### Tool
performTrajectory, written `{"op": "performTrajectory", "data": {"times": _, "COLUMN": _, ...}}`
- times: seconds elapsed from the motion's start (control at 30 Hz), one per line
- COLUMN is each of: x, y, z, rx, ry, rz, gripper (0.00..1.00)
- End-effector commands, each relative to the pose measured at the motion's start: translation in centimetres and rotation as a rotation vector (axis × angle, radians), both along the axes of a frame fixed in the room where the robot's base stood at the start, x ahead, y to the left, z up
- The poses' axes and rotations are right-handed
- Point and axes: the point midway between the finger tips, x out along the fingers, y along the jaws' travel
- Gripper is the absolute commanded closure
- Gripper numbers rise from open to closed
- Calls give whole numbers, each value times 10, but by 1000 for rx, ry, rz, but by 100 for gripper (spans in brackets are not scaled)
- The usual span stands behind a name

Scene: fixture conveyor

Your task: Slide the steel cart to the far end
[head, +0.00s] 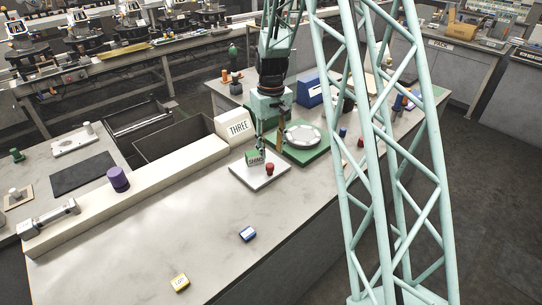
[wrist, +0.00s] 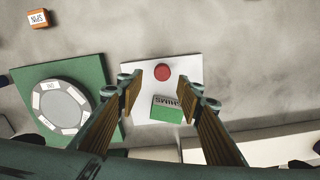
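A grey steel piece (head: 48,217), which looks like the steel cart, sits at the near left end of a long pale beam (head: 165,165). A block marked THREE (head: 238,128) stands at the beam's other end. My gripper (head: 271,145) is far from the steel piece, above a white plate (head: 247,181). In the wrist view my gripper (wrist: 160,88) is open with nothing between its fingers. Below it are a green block marked SHIMS (wrist: 167,109) and a red knob (wrist: 162,72). The steel piece is outside the wrist view.
A purple cylinder (head: 118,179) stands on or beside the beam. A green board with a round dial (head: 303,135) is beside my gripper. Blue (head: 248,234) and yellow (head: 179,282) blocks lie on the front bench. Dark open bins (head: 175,140) lie behind the beam.

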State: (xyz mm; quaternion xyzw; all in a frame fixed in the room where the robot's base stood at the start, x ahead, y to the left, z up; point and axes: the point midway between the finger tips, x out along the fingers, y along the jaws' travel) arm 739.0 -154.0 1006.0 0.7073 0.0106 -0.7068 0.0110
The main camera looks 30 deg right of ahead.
Motion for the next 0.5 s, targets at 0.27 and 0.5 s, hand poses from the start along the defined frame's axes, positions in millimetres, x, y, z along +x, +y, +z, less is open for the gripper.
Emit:
{"op": "performTrajectory", "data": {"times": 0.27, "x": 1, "y": 0, "z": 21, "rx": 0, "ry": -1, "rz": 0, "gripper": 67}}
{"op": "performTrajectory", "data": {"times": 0.5, "x": 0, "y": 0, "z": 24, "rx": 0, "ry": 0, "rz": 0, "gripper": 67}}
